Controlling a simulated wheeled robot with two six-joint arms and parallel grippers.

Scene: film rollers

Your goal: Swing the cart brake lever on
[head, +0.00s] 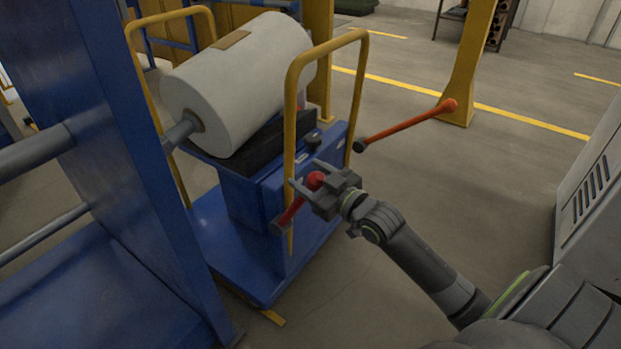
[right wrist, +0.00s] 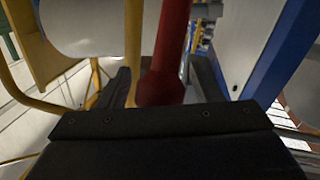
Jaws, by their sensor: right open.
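The blue cart (head: 215,215) stands left of centre and carries a large white roll (head: 240,82). A red lever (head: 293,209) with a round red knob (head: 316,180) slants up from a dark pivot at the cart's near end. My right gripper (head: 308,186) is open at this knob. In the right wrist view the red knob (right wrist: 163,88) lies between the two dark fingers; contact cannot be told. A second, orange-red lever (head: 408,126) reaches right from a dark end beside the cart. My left gripper is not in view.
A yellow hoop handle (head: 291,110) rises close to my right gripper; a yellow bar (right wrist: 133,45) also shows in the right wrist view. A blue frame (head: 115,130) stands at left, a grey cabinet (head: 592,185) at right. Floor between is clear.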

